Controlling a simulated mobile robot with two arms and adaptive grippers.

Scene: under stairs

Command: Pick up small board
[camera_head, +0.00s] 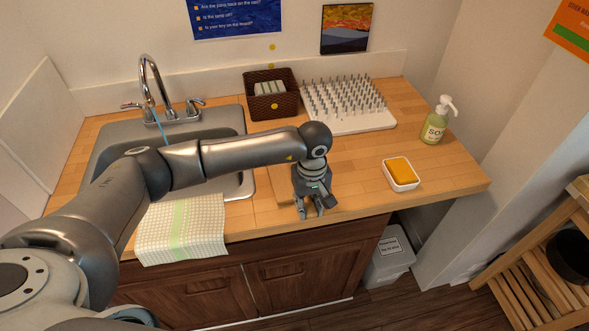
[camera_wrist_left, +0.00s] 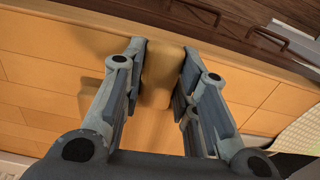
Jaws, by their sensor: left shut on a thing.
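The small board (camera_wrist_left: 160,70) is a plain wooden piece, seen between my left fingers in the left wrist view. In the head view a light wooden edge of it (camera_head: 283,193) shows just left of the gripper; the rest is hidden behind the hand. My left gripper (camera_head: 311,210) points down at the front edge of the wooden counter (camera_head: 440,178). It is shut on the board, with one finger on each side. I cannot tell whether the board is clear of the counter. My right gripper is not in view.
Left is a steel sink (camera_head: 106,152) with a tap, and a striped towel (camera_head: 182,232) over the front edge. Behind are a brown basket (camera_head: 287,104) and a white pegged rack (camera_head: 365,124). Right are a yellow sponge in a white dish (camera_head: 401,172) and a soap bottle (camera_head: 435,126).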

